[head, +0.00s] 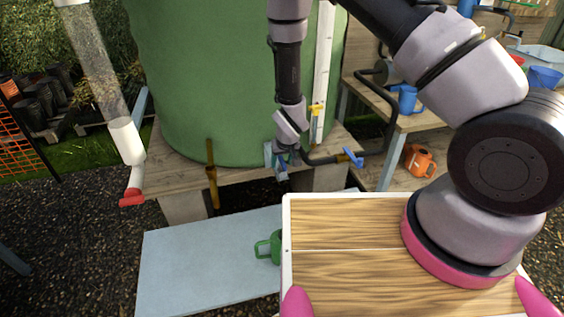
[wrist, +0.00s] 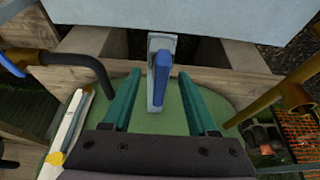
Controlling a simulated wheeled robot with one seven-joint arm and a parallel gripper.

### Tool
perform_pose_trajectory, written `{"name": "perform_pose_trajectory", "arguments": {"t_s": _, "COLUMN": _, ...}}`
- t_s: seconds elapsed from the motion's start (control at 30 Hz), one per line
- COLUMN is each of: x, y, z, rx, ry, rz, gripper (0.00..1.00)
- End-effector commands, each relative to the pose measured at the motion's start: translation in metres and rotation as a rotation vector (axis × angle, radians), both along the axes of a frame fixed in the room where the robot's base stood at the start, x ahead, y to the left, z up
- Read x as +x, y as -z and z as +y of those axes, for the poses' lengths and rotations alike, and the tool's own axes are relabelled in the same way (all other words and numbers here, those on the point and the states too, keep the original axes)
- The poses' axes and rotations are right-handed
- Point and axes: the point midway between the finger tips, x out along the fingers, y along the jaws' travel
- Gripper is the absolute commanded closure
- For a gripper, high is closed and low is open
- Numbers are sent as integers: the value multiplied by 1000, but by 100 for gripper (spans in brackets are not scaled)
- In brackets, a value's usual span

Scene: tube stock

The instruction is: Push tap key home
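A blue bar that looks like the tap key (wrist: 161,78) stands against a grey plate (wrist: 154,47) in the wrist view, in front of the green tank. My gripper (wrist: 160,92) is open, with one teal finger on each side of the blue bar and gaps between. In the head view my gripper (head: 280,160) is at the tank's foot, above the wooden stand's front edge. The blue piece (head: 282,173) shows small below it, partly hidden. I cannot tell how far in the key sits.
The green tank (head: 220,70) stands on a wooden stand (head: 178,172). A dark pipe with a blue-handled tap (head: 354,157) is close on the right, a brass pipe (head: 211,172) on the left.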

Motion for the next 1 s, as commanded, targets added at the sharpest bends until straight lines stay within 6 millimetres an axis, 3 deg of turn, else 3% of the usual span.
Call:
{"name": "perform_pose_trajectory", "arguments": {"t_s": 0.27, "x": -4, "y": -12, "z": 0, "rx": 1, "ry": 0, "rz": -2, "gripper": 41}}
{"name": "perform_pose_trajectory", "arguments": {"t_s": 0.73, "x": -35, "y": -90, "z": -10, "rx": 1, "ry": 0, "rz": -2, "gripper": 41}}
{"name": "perform_pose_trajectory", "arguments": {"t_s": 1.0, "x": -40, "y": -100, "z": -11, "rx": 0, "ry": -1, "rz": 0, "gripper": 41}}
